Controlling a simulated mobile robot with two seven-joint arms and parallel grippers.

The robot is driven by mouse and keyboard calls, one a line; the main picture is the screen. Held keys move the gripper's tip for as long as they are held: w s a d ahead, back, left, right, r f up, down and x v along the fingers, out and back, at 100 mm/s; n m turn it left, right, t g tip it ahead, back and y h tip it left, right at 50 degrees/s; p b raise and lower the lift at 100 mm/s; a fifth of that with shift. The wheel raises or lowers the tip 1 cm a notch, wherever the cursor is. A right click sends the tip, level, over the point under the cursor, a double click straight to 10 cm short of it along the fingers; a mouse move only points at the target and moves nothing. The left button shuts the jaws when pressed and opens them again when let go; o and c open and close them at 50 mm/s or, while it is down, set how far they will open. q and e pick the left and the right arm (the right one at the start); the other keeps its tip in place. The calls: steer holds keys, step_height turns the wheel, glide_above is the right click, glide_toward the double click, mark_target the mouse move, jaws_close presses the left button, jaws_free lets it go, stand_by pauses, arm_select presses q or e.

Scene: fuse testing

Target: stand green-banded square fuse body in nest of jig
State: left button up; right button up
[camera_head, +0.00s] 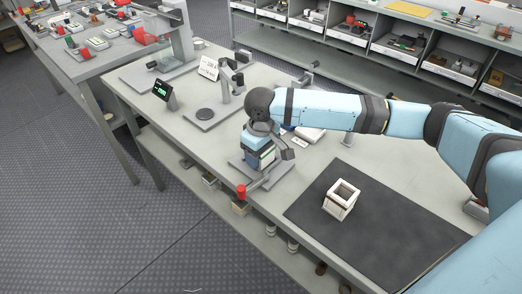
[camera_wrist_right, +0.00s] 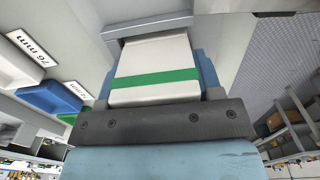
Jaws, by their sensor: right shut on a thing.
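The green-banded square fuse body (camera_wrist_right: 155,92) is white with a green stripe and fills the middle of the right wrist view. My right gripper (camera_wrist_right: 155,75) is shut on it. In the head view, my right gripper (camera_head: 260,143) points down over the grey jig (camera_head: 268,182), which has a red knob at its front. Only a little of the fuse body (camera_head: 266,156) shows there, below the gripper. The nest is hidden, so I cannot tell whether the body is seated in it. My left gripper is not in view.
A white, open-topped square block (camera_head: 341,199) stands on a dark mat (camera_head: 300,215) to the right. Shelves with bins (camera_head: 395,48) line the back.

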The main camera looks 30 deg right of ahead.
steer(key=o, duration=1)
steer(key=shift+s+a+f, duration=0.1)
steer(key=shift+s+f, duration=0.2)
steer(key=shift+f, duration=0.25)
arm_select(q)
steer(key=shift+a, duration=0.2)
arm_select(e)
steer(key=shift+o, duration=0.5)
steer(key=shift+f, duration=0.1)
steer(key=shift+w+b, duration=0.15)
steer(key=shift+b, duration=0.5)
steer(key=r, duration=0.4)
steer(key=r+p, duration=0.1)
steer(key=shift+w+d+r, duration=0.2)
steer(key=shift+d+r, duration=0.2)
arm_select(q)
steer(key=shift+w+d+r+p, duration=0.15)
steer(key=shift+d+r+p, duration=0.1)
steer(key=shift+p, duration=0.3)
arm_select(e)
step_height(320, 180, up, 8)
steer(key=shift+a, duration=0.3)
steer(key=shift+f, duration=0.1)
